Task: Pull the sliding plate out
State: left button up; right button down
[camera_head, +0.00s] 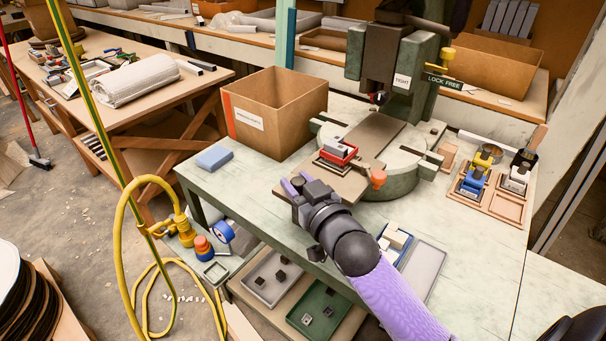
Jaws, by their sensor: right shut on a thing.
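The fly press (398,70) stands on the pale green bench at the back right. The brown sliding plate (370,137) runs from under its ram over the round base towards the front left, past the base's edge. A red holder (338,153) with a small grey-white block sits on the plate. An orange knob (378,178) is at the plate's front right. My right gripper (293,187) is at the plate's front left edge, its purple fingers shut on it; the exact contact is partly hidden by the gripper body. My left gripper is out of view.
An open cardboard box (275,110) stands left of the press, with a blue block (214,158) beside it. A wooden tray (490,190) with stamps is at the right. A yellow hose (125,225) stands left.

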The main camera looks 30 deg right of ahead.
jog(key=shift+c, duration=1.7)
grip_release()
jog(key=shift+d, duration=0.1)
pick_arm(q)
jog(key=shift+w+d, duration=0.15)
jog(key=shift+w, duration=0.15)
